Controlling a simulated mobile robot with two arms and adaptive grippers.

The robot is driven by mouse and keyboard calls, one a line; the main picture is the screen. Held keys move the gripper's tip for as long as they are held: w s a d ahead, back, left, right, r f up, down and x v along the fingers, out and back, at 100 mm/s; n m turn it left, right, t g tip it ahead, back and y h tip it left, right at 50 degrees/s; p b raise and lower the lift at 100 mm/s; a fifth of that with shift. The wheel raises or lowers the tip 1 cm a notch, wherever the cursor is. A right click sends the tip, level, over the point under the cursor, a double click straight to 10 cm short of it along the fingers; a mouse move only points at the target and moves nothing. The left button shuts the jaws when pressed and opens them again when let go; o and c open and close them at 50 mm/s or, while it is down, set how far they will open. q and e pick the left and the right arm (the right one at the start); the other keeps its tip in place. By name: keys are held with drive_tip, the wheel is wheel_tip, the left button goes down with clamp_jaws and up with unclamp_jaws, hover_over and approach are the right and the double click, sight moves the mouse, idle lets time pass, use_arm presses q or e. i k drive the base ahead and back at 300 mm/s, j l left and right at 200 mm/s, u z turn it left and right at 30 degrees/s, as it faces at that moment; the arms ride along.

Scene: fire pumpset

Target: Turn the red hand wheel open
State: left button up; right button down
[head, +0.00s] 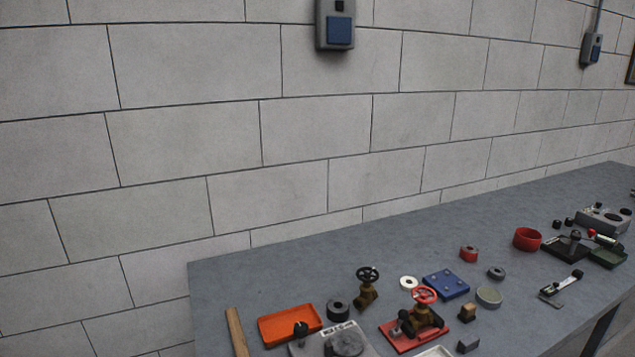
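The red hand wheel (424,295) sits on top of a brass valve (422,318). The valve is mounted on a red base plate (399,340) on the grey workbench (225,277), near the lower middle of the head view. How far the valve is turned cannot be told from here. Neither of my grippers is in view.
A second brass valve with a black wheel (367,275) stands left of the red one. Around them are an orange tray (290,324), a black ring (337,309), a blue block (446,284) and a round grey-green dish (489,297). A block wall (190,130) rises behind the bench.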

sight(423, 296)
drive_tip(key=l+u, duration=0.15)
drive_tip(key=l, duration=1.45)
